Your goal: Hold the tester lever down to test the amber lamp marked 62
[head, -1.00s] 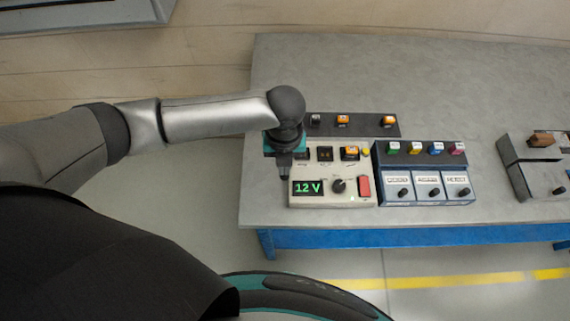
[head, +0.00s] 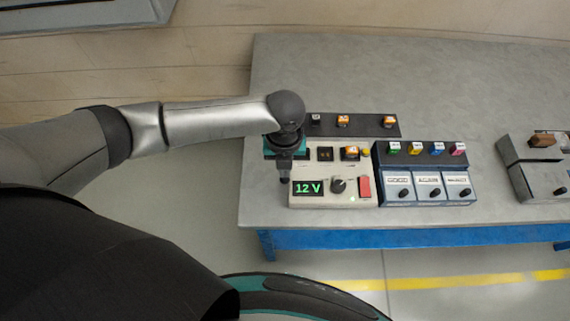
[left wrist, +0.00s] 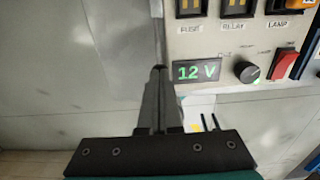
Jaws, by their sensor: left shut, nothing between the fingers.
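The beige tester (head: 326,201) stands on the bench with a green "12 V" display (head: 308,188), a black knob (head: 338,185) and a red lever (head: 364,187). The lever also shows at the right of the left wrist view (left wrist: 285,64). An amber lamp (head: 350,153) sits in the tester's lamp socket; its number is too small to read. My left gripper (head: 285,180) is shut and empty, pointing down by the tester's left edge, left of the display and well away from the lever. Its closed fingers show in the left wrist view (left wrist: 160,72). The gripper hides the tester's upper left corner.
A dark rack (head: 364,129) behind the tester holds more lamps, at least two with amber. A grey fixture (head: 515,170) is farther right. The bench behind is clear.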

